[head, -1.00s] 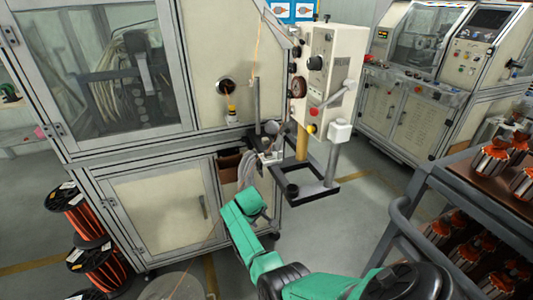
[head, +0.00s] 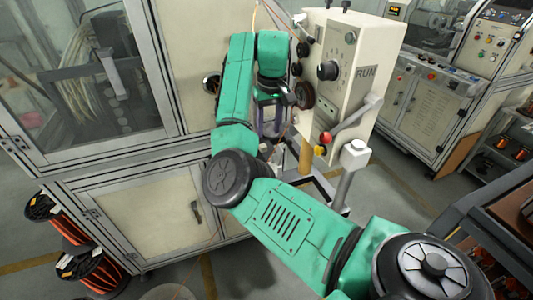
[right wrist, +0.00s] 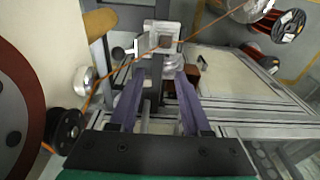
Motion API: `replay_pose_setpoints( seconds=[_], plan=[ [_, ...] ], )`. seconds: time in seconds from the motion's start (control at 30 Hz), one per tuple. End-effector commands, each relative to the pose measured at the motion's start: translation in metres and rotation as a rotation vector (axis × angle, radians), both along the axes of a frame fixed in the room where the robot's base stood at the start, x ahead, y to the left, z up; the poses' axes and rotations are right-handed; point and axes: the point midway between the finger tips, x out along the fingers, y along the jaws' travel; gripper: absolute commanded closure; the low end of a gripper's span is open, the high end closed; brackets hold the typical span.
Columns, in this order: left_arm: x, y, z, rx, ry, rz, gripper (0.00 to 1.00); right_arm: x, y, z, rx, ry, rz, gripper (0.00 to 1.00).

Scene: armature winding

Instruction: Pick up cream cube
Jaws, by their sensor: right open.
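My left gripper is out of view.
The cream control box (head: 345,75) with knobs and a lever stands close right of my right forearm. An orange wire (right wrist: 130,65) crosses ahead of the fingertips. Wire spools (head: 95,268) stand at lower left. A dark rack (head: 500,215) is at right.

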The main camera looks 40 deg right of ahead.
Motion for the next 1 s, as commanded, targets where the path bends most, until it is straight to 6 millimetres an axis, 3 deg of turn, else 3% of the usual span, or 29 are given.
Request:
replay_pose_setpoints(
  seconds=[0.17, 0.3, 0.47, 0.67, 0.8, 1.0],
  plan=[
    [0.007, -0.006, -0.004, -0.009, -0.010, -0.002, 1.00, 0.001, -0.001, -0.028, 0.000, 0.006, -0.002, 0.52],
    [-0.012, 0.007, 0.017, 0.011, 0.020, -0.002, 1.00, 0.005, 0.000, -0.058, 0.005, 0.006, 0.001, 0.52],
    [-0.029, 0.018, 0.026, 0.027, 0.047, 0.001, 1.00, 0.009, -0.001, -0.087, 0.002, 0.001, 0.001, 0.52],
    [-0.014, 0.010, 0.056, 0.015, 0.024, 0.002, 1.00, 0.010, 0.000, -0.116, 0.004, 0.004, 0.001, 0.52],
    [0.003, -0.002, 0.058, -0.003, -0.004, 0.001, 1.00, 0.013, -0.001, -0.140, 0.001, 0.001, 0.000, 0.52],
    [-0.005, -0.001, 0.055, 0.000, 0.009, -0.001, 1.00, 0.013, -0.001, -0.144, 0.001, -0.001, 0.000, 0.52]
  ],
)
